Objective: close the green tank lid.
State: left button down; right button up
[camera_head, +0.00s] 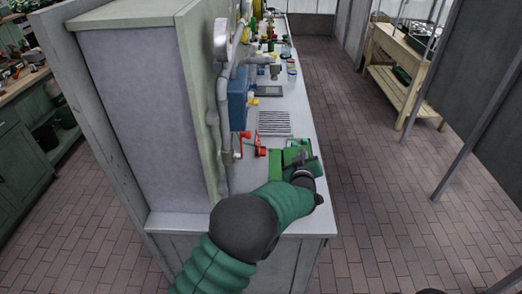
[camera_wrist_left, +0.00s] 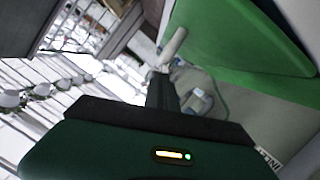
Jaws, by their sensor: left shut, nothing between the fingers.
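The green tank (camera_head: 276,166) sits on the light counter near its front end, partly hidden by my left arm. In the left wrist view a broad, smooth green surface (camera_wrist_left: 240,38), seemingly part of the tank or its lid, fills the upper right. I cannot tell how far the lid is open. My left gripper (camera_head: 303,160) is at the right side of the tank in the head view, shut and empty. Its dark fingers (camera_wrist_left: 162,92) show close beside the green surface; whether they touch it is unclear. My right gripper is not in view.
Red-handled parts (camera_head: 252,144) and a striped grey rack (camera_head: 274,123) lie behind the tank. A grey pipe (camera_head: 225,130) and blue box (camera_head: 238,98) line the partition at left. The brick floor (camera_head: 375,190) right of the counter is clear. A wooden table (camera_head: 400,60) stands farther back.

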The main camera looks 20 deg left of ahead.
pick_arm(q)
jog(key=shift+w+d+f+m+g+y+p, duration=0.2)
jog(key=shift+d+f+m+g+y+p, duration=0.15)
jog(key=shift+d+f+m+p, duration=0.3)
jog(key=shift+w+d+f, duration=0.15)
jog(key=shift+d+f, duration=0.2)
jog(key=shift+d, duration=0.1)
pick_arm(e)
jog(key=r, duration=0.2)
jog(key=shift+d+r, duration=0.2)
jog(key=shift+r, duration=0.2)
pick_arm(q)
jog(key=shift+f, duration=0.15)
jog(key=shift+p, duration=0.3)
